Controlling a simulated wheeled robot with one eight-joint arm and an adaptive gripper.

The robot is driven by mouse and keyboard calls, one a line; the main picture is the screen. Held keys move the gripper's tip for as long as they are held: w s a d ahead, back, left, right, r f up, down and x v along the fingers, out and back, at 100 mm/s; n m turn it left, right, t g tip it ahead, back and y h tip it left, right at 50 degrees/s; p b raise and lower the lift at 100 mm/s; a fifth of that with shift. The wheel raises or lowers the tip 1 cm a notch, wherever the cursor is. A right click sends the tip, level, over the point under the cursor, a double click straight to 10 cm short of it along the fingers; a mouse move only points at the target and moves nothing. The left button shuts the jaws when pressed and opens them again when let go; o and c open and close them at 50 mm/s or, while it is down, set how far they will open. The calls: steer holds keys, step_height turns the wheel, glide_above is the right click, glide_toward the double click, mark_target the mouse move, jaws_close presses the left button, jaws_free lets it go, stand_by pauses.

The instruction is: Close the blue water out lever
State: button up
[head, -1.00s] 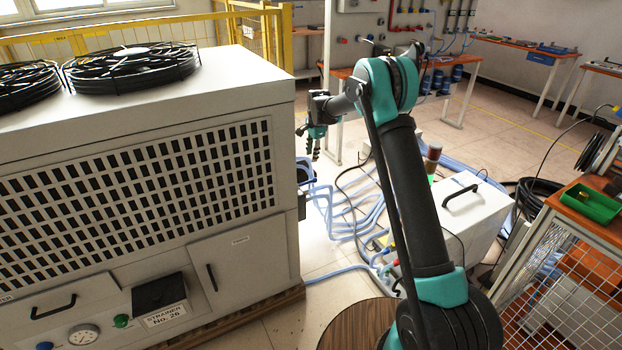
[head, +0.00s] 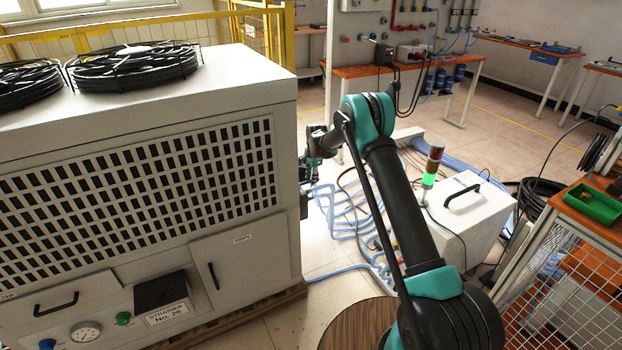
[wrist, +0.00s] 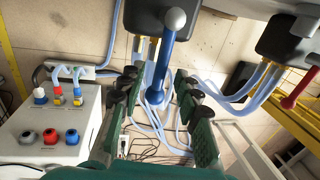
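In the wrist view the blue lever (wrist: 161,62) has a grey ball end and runs down from a black box (wrist: 142,14). My gripper (wrist: 157,84) is open, with one finger on each side of the lever's blue shaft in the picture. Gaps show between the shaft and both fingers; I cannot tell the depth between them. In the head view my gripper (head: 312,168) is low beside the right edge of the white machine and partly hard to make out. The blue lever cannot be made out in the head view.
A red lever (wrist: 298,88) is at another black box (wrist: 285,40) on the right. The large white machine (head: 240,262) stands left of my arm. A white unit (head: 465,220), pale blue hoses (head: 345,215) and an orange bench (head: 590,215) lie to the right.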

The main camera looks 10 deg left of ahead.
steer(key=shift+c, duration=0.2)
jaws_close()
steer(key=shift+s, duration=0.1)
stand_by(0.4)
steer(key=shift+s+d+m+h, duration=0.15)
steer(key=shift+s+m, duration=0.35)
steer(key=shift+m, duration=0.45)
steer(key=shift+s+d+m+h, duration=0.15)
steer(key=shift+s+m, duration=0.3)
steer(key=shift+m, duration=0.55)
steer(key=shift+s+d+m+h, duration=0.1)
steer(key=shift+s+m+h, duration=0.1)
steer(key=shift+s+m, duration=0.55)
steer(key=shift+w+m, duration=0.2)
steer(key=shift+m, duration=0.1)
steer(key=shift+o, duration=0.2)
jaws_free()
